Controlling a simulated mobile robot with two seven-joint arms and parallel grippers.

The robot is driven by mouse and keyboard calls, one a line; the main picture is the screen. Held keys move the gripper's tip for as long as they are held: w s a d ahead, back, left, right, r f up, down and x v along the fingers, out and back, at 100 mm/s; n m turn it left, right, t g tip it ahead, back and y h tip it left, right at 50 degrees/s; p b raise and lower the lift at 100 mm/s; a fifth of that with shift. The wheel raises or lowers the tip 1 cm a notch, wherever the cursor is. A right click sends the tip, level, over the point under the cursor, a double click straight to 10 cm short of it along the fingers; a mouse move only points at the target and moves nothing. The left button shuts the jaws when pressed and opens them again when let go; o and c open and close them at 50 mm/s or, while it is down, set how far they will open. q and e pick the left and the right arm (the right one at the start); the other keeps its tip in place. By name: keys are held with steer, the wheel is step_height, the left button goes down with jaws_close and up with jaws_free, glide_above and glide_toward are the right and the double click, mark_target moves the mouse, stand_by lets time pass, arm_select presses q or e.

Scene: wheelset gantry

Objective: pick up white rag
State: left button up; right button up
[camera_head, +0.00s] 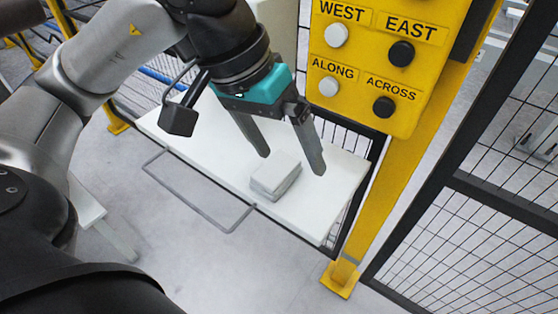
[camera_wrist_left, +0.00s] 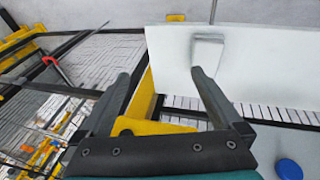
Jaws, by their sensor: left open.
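The white rag (camera_head: 275,176) is a small folded stack lying on a white shelf (camera_head: 335,190) in the head view. In the left wrist view the rag (camera_wrist_left: 207,52) lies on the shelf (camera_wrist_left: 165,55) ahead of the fingers, nearer the right fingertip. My left gripper (camera_head: 293,163) is open and empty, with its fingers pointing down above the shelf near the rag, apart from it. It also shows in the left wrist view (camera_wrist_left: 160,78) with its fingers spread. My right gripper is not in view.
A yellow control panel (camera_head: 370,65) with several buttons stands just right of my left gripper, on a yellow post (camera_head: 385,190). Black mesh fencing (camera_head: 480,190) lies to the right. A grey wire loop (camera_head: 198,190) sticks out from the shelf's front edge.

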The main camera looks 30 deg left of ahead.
arm_select(q)
steer(key=w+a+r+y, duration=0.1)
steer(key=w+a+y, duration=0.15)
steer(key=a, duration=0.35)
steer(key=p, duration=0.3)
glide_toward(275, 169)
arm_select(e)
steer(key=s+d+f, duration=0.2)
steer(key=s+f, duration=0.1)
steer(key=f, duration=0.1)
arm_select(q)
step_height(275, 169, down, 3)
steer(key=shift+f+t+b, duration=0.1)
steer(key=shift+t+b, duration=0.3)
steer(key=shift+b, duration=0.5)
steer(key=shift+b+x, duration=0.85)
steer(key=shift+x, duration=2.6)
steer(key=shift+w, duration=0.1)
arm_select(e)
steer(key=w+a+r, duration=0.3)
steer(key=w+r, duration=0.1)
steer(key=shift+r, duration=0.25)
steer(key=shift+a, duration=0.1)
arm_select(q)
steer(key=c, duration=1.3)
